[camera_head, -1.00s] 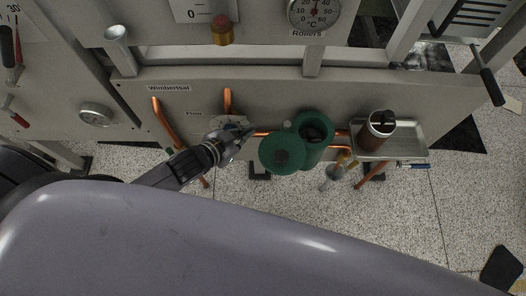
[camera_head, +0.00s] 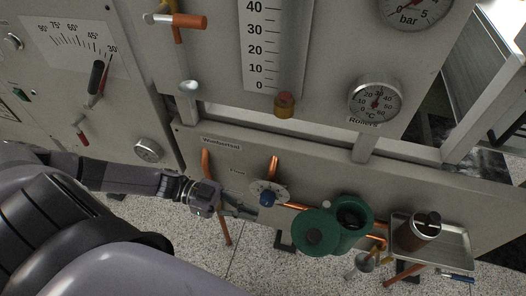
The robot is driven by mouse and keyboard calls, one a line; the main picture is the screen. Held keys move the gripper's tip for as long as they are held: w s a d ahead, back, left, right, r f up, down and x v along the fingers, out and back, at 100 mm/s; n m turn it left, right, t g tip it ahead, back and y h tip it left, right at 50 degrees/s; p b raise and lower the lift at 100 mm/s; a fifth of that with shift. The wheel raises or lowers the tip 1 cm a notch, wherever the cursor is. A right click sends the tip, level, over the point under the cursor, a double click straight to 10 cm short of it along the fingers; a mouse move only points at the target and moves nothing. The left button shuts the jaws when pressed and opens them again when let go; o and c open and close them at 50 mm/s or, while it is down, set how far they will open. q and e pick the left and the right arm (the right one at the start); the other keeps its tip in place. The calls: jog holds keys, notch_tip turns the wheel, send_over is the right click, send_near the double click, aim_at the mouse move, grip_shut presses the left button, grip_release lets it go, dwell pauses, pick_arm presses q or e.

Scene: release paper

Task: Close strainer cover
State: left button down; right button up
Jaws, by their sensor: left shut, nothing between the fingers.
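The green strainer (camera_head: 366,236) is mounted on the copper pipe at the lower front of the panel. Its top is open and shows a dark inside. The round green strainer cover (camera_head: 307,243) hangs swung out at the left side of the strainer, its disc facing up. My left gripper (camera_head: 246,210) comes in from the left, shut and empty. My right gripper is not in view.
A metal tray (camera_head: 455,246) with a brown cylinder (camera_head: 416,232) sits right of the strainer.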

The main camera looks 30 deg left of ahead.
aim_at(295, 235)
pick_arm(q)
jog(key=shift+p+x, duration=1.35)
jog(key=shift+x, duration=4.75)
jog(key=shift+d, duration=0.1)
